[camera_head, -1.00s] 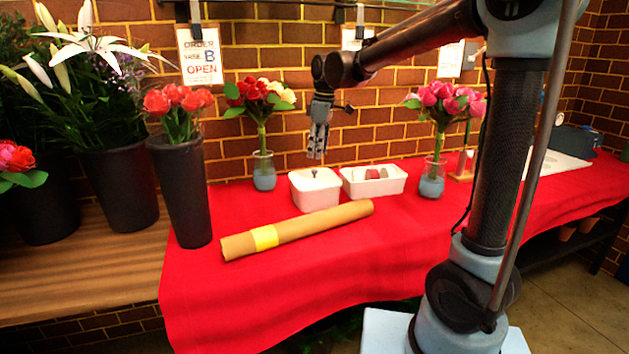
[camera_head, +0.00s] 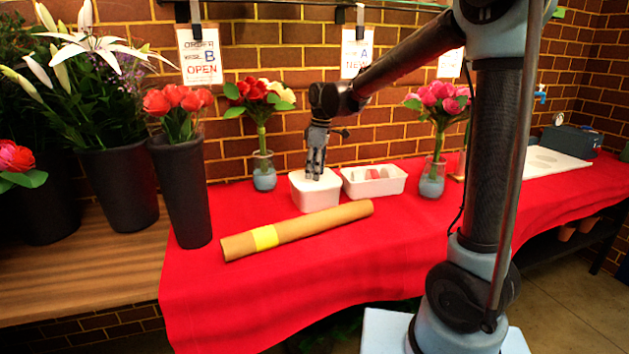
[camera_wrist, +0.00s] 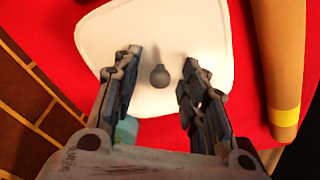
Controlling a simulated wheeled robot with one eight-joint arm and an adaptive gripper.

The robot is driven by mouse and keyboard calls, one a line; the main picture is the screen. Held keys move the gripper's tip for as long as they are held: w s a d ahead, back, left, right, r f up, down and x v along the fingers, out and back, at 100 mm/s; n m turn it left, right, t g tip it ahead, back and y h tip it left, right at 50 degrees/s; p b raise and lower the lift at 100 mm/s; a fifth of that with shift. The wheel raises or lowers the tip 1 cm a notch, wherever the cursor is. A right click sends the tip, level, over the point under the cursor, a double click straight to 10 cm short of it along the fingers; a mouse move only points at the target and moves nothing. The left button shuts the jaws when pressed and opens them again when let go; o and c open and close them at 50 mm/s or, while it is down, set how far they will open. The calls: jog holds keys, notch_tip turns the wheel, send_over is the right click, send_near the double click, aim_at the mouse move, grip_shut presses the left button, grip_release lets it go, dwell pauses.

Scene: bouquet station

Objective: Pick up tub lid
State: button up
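The tub lid (camera_wrist: 185,38) is white with rounded corners and a small dark grey knob (camera_wrist: 160,76) at its middle. It lies on top of the white tub (camera_head: 315,196) on the red cloth. My gripper (camera_head: 313,177) points down just above the lid in the head view. In the wrist view my gripper (camera_wrist: 157,72) is open, with one finger on each side of the knob and a gap on both sides. In the head view the fingers hide the knob.
A brown paper roll (camera_head: 310,225) with a yellow band lies in front of the tub. An open white tub (camera_head: 374,180) stands to its right. A vase of red and cream flowers (camera_head: 264,170) stands behind left.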

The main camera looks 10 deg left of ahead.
grip_shut()
jog(key=shift+r, duration=0.1)
notch_tip(320, 180, up, 9)
jog(key=shift+r, duration=0.1)
notch_tip(320, 180, down, 3)
jog(key=shift+r, duration=0.2)
jog(key=shift+f, duration=3.15)
